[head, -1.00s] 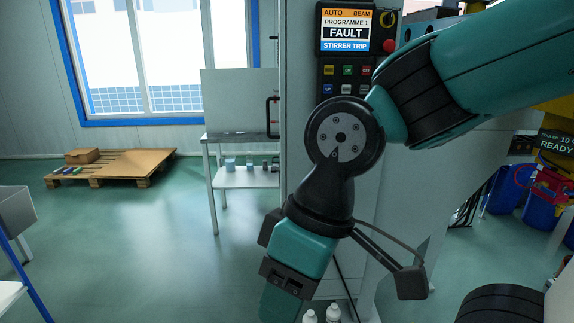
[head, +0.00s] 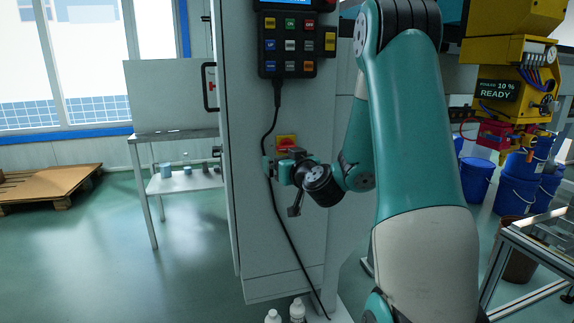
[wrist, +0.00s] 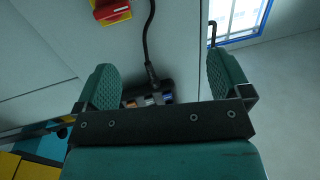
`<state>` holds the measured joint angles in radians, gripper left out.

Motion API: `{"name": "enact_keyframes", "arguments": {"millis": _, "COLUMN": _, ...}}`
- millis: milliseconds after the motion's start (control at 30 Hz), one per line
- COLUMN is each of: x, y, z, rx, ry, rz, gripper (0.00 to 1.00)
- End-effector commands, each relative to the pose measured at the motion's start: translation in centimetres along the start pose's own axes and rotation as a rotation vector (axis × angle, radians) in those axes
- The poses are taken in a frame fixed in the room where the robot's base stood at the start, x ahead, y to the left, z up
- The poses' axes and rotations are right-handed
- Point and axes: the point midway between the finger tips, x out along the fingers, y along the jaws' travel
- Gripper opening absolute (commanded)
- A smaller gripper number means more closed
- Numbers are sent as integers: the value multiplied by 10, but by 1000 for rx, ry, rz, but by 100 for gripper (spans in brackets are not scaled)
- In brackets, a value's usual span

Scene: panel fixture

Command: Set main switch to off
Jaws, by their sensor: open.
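The main switch (head: 286,142) is a red rotary handle on a yellow plate, low on the front of the grey cabinet. In the head view it sits just above my gripper (head: 276,170), which partly hides its surroundings. In the wrist view the switch (wrist: 112,10) is cut by the top edge, left of centre and beyond the left finger. My gripper (wrist: 165,78) is open, with nothing between its two green fingers. It is apart from the switch in the wrist view. I cannot tell the handle's setting.
A key pendant (head: 288,44) hangs on the cabinet (head: 245,220) above the switch. Its black cable (head: 270,125) runs down close by my gripper. White bottles (head: 297,310) stand at the cabinet's foot. A table (head: 185,134) stands to the left, with open floor before it.

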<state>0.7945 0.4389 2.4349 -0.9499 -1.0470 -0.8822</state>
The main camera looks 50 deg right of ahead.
Motion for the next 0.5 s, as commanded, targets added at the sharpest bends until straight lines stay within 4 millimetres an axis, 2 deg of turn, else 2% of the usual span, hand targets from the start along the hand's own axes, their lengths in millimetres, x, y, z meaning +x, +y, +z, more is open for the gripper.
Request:
{"name": "enact_keyframes", "arguments": {"millis": 33, "x": 0, "y": 24, "z": 12, "rx": -4, "ry": 19, "rz": 73, "gripper": 96}}
{"name": "enact_keyframes", "arguments": {"millis": 133, "x": -2, "y": 49, "z": 14, "rx": -13, "ry": 46, "rz": 155, "gripper": 96}}
{"name": "enact_keyframes", "arguments": {"millis": 267, "x": 4, "y": 58, "z": 9, "rx": -17, "ry": 53, "rz": 179, "gripper": 96}}
{"name": "enact_keyframes", "arguments": {"millis": 500, "x": 37, "y": 62, "z": 2, "rx": -16, "ry": 51, "rz": 175, "gripper": 96}}
